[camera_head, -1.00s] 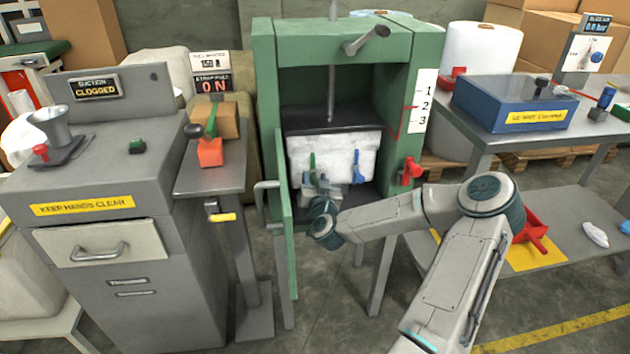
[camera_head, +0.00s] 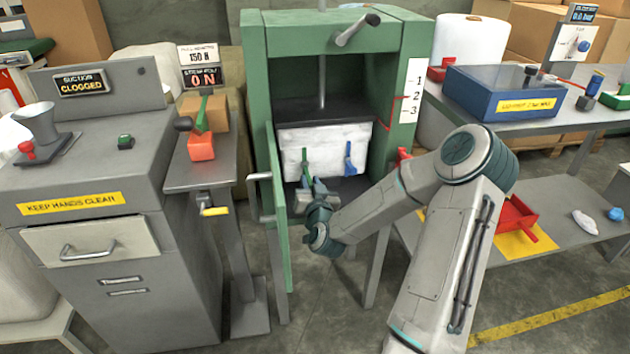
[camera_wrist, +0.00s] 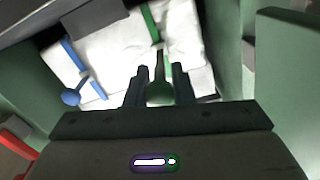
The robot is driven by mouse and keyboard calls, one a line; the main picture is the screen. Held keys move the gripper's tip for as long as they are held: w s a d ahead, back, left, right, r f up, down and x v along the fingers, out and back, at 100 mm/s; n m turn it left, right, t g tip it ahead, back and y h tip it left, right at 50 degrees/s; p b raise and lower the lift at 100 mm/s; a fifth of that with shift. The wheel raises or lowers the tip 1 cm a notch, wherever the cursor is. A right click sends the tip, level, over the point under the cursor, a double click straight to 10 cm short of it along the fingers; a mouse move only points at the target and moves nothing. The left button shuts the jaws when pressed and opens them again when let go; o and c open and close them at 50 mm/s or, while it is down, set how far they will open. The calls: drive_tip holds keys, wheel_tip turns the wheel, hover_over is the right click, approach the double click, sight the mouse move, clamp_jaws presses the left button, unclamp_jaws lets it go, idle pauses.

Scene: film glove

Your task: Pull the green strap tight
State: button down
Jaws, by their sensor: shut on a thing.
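The green strap (camera_head: 305,160) runs over the front of a white bale (camera_head: 325,145) inside the open green press (camera_head: 254,40). In the wrist view, the green strap (camera_wrist: 151,22) crosses the bale and its rounded green end (camera_wrist: 160,92) lies between my two fingers. My gripper (camera_wrist: 160,88) is shut on this end, in front of the bale. In the head view, my gripper (camera_head: 311,190) is low in the press opening, and its fingertips are hard to make out. The strap pull display (camera_head: 203,77) reads 0 N, below a 150 N sign (camera_head: 199,55).
A blue strap (camera_head: 349,157) with a blue knob (camera_wrist: 70,97) lies beside the green one. The press door (camera_head: 279,225) stands open left of my gripper. A grey cabinet (camera_head: 110,270) is at left; a bench with a blue box (camera_head: 500,95) is at right.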

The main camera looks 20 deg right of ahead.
drive_tip(key=shift+s, duration=0.25)
drive_tip(key=c, duration=1.2)
unclamp_jaws()
drive_tip(key=s+a+p, duration=0.1)
drive_tip(key=s+p, duration=0.3)
drive_tip(key=s, duration=0.4)
drive_tip(key=shift+a+r, duration=0.2)
drive_tip(key=shift+r, duration=0.2)
drive_tip(key=p, duration=0.3)
drive_tip(key=shift+s, duration=0.3)
